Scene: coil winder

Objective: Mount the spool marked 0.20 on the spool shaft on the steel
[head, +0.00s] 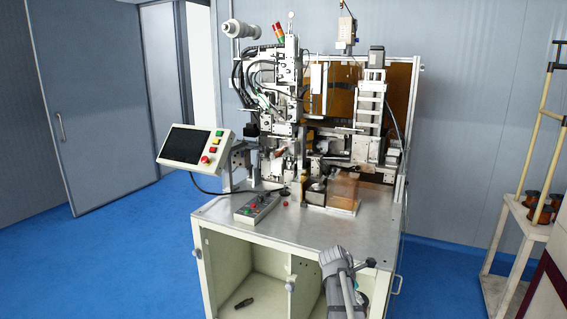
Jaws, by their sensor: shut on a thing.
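Several small copper-coloured spools (544,214) stand on the shelf of a pale rack at the right edge. Their markings are too small to read, so I cannot tell which is marked 0.20. The coil winder (340,130) stands on a steel-topped cabinet (375,228). A pale cylinder sits on a bar (240,29) at its upper left. I cannot pick out the spool shaft for sure. Part of my arm rises from the bottom edge in front of the cabinet. My gripper's fingers, and anything in them, do not show.
A control panel with screen (194,147) juts out left of the machine. A button box (257,207) lies on the steel top. The pale rack (537,235) with yellow posts stands right. The cabinet's open lower bay holds a dark object (243,303). Blue floor is clear at left.

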